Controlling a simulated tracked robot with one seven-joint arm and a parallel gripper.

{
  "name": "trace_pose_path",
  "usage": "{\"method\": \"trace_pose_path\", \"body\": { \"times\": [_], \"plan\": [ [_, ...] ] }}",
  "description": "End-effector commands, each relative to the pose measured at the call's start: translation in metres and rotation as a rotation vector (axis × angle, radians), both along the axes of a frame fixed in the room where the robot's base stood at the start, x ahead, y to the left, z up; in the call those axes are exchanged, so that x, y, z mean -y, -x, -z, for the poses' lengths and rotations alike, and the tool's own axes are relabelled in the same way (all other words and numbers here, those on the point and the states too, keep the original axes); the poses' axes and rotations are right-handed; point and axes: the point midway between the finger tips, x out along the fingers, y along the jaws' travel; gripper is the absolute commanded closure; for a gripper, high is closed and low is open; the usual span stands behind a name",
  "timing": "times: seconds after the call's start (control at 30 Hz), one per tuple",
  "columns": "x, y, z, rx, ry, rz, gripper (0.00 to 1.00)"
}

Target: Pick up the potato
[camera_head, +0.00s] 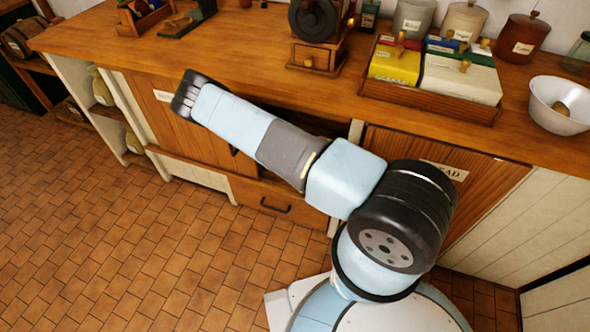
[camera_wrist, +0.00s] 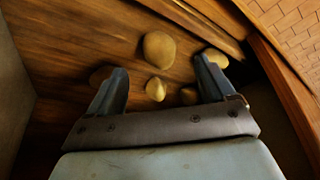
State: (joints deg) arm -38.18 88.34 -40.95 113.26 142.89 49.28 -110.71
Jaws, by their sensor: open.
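In the wrist view, several potato-like lumps lie on a dark wooden surface. The largest, a tan rounded potato (camera_wrist: 159,49), is ahead of the gap between my fingers. A smaller pale one (camera_wrist: 156,89) shows between the fingers, and another (camera_wrist: 188,96) lies close to the right finger. One more (camera_wrist: 216,58) is partly hidden behind the right fingertip, and a dark one (camera_wrist: 101,75) is by the left finger. My gripper (camera_wrist: 161,68) is open, with nothing visibly held. I cannot tell its height above the potatoes. In the head view my gripper is not visible.
Wooden walls or ledges (camera_wrist: 225,15) border the space in the wrist view. In the head view, the counter (camera_head: 250,50) holds a grinder (camera_head: 315,55), a crate of boxes (camera_head: 430,100) and a white bowl (camera_head: 560,118) with a brownish lump inside. The tiled floor (camera_head: 120,240) is clear.

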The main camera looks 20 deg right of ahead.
Motion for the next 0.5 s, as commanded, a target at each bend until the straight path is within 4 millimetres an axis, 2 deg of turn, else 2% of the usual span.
{"method": "trace_pose_path", "body": {
  "times": [0.13, 0.37, 0.5],
  "plan": [
    [0.002, -0.008, 0.02, -0.001, 0.0, 0.004, 0.17],
    [0.002, -0.014, 0.031, 0.0, -0.001, 0.006, 0.17],
    [0.001, -0.022, 0.044, 0.0, -0.002, 0.007, 0.17]
  ]
}}
